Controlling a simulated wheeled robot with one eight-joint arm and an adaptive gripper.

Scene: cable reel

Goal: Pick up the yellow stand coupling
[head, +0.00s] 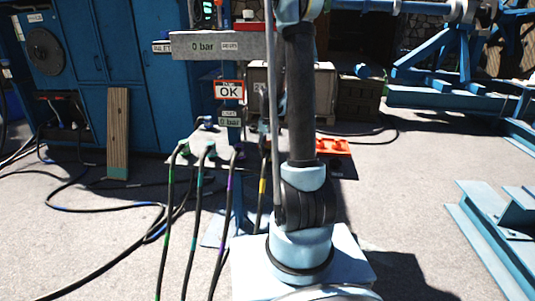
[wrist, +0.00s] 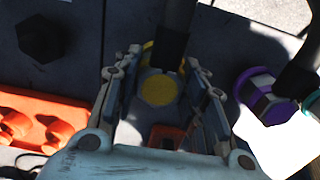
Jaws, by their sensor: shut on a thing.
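The yellow stand coupling (wrist: 158,89) shows in the wrist view as a round yellow end with a dark hose running up from it. My gripper (wrist: 163,73) has its two fingers on either side of it and is shut on it. Whether the coupling is clear of the surface beneath I cannot tell. In the head view my arm hides the gripper and the coupling; a hose with a yellow band (head: 262,187) hangs just left of my arm.
A purple-ringed coupling (wrist: 256,93) stands close on the right in the wrist view. An orange tray (wrist: 70,107) lies at left, near a dark hexagonal piece (wrist: 42,38). In the head view, several hoses hang from a pale stand (head: 205,150), and cables (head: 120,205) cross the floor.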

